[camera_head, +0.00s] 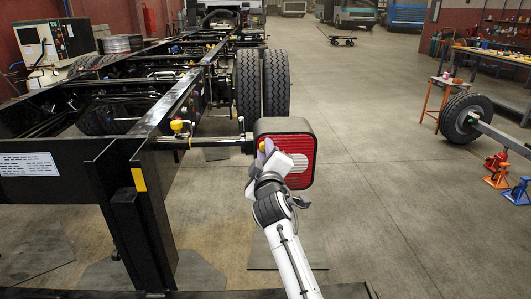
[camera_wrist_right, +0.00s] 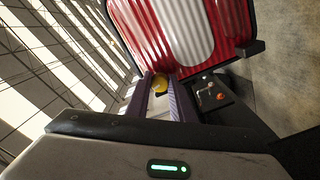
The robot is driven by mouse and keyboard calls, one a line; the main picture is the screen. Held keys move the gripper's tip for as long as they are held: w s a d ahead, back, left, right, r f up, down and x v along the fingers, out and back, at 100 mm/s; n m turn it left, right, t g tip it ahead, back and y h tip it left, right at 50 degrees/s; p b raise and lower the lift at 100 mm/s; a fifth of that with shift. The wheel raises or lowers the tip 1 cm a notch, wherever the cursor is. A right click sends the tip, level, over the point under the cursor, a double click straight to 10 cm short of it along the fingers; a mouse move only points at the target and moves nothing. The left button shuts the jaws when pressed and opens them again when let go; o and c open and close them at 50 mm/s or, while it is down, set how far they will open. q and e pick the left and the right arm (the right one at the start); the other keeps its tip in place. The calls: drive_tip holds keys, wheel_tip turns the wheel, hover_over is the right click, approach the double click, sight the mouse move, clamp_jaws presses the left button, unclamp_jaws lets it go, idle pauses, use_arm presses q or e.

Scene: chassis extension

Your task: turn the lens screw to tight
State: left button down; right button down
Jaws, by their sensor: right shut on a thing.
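The tail lamp's red and white ribbed lens (camera_head: 301,160) faces me at the end of a bar on the chassis. It also fills the top of the right wrist view (camera_wrist_right: 220,25). A yellow lens screw (camera_wrist_right: 160,83) sits at the lens edge between my right fingers. Only a bit of the screw (camera_head: 263,146) shows in the head view. My right gripper (camera_wrist_right: 161,94) is shut on the screw, and its two fingers lie on either side of it. The screw's turn angle cannot be told. My left gripper is not in view.
The black truck chassis frame (camera_head: 160,115) takes up the left, with double tyres (camera_head: 262,85) behind the lamp. A wheel on an axle (camera_head: 463,119), jack stands and a workbench (camera_head: 495,57) stand at the right. The floor right of the lamp is free.

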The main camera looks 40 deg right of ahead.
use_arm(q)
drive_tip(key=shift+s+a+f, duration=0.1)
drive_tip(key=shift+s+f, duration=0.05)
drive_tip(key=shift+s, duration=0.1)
use_arm(e)
drive_tip(key=c, duration=1.5)
unclamp_jaws()
drive_tip(key=shift+c, duration=0.2)
